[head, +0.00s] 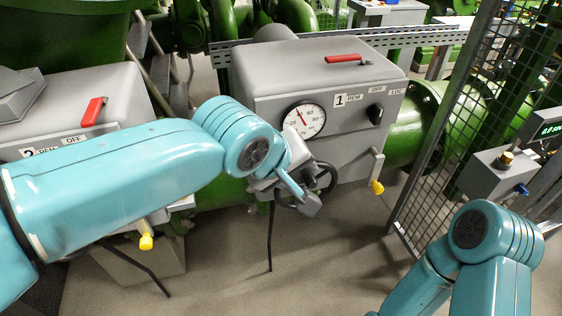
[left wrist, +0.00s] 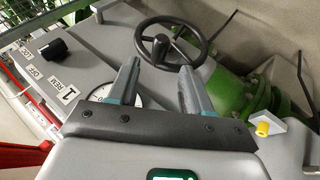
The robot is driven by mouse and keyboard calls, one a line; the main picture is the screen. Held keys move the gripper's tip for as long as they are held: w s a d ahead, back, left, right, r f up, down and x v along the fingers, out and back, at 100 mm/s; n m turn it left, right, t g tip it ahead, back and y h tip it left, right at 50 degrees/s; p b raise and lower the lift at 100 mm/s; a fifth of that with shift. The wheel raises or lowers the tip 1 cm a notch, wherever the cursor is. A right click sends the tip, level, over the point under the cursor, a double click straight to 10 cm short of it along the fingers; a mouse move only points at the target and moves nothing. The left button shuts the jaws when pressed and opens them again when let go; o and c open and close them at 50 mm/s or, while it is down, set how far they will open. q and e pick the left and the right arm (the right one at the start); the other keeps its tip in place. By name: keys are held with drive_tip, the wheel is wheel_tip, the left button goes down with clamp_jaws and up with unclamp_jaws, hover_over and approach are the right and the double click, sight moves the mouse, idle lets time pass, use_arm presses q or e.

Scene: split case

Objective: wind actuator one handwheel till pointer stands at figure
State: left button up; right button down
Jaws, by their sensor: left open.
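The actuator one housing (head: 265,80) is a grey box with a "1" plate, standing in the middle of the head view. Its round white dial (head: 312,117) has a thin red pointer leaning up and left of centre; the exact reading is too small to tell. The dark handwheel (head: 331,177) is below the dial, partly hidden by my left gripper (head: 296,192). In the left wrist view the handwheel (left wrist: 204,46) shows whole, just beyond the fingertips. My left gripper (left wrist: 159,72) is open, with nothing clearly between its fingers. My right gripper is out of view.
A red lever (head: 343,58), a black selector knob (head: 374,113) and a yellow-tipped handle (head: 377,187) are on the housing. A second actuator (head: 70,100) stands left, partly behind my left arm. A mesh fence (head: 445,135) and a valve box (head: 490,175) are right.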

use_arm(q)
drive_tip(key=v, duration=0.7)
drive_tip(key=shift+r, duration=0.2)
drive_tip(key=shift+s+a, duration=0.1)
drive_tip(key=w+a+f+n+g+y, duration=0.1)
drive_tip(key=a+f+n+g, duration=0.3)
drive_tip(key=f, duration=1)
drive_tip(key=w+a+f+m+g+y, duration=0.15)
drive_tip(key=a+f, duration=0.45)
drive_tip(key=f, duration=0.8)
drive_tip(key=s+f+m+h, duration=0.1)
drive_tip(key=s+f+m, duration=0.1)
drive_tip(key=s+f, duration=0.6)
drive_tip(key=s+f+m+h, duration=0.1)
drive_tip(key=s+f+m, duration=0.2)
drive_tip(key=s+f, duration=0.6)
wheel_tip(320, 180, down, 5)
drive_tip(key=shift+a+f, duration=0.1)
drive_tip(key=shift+a, duration=0.15)
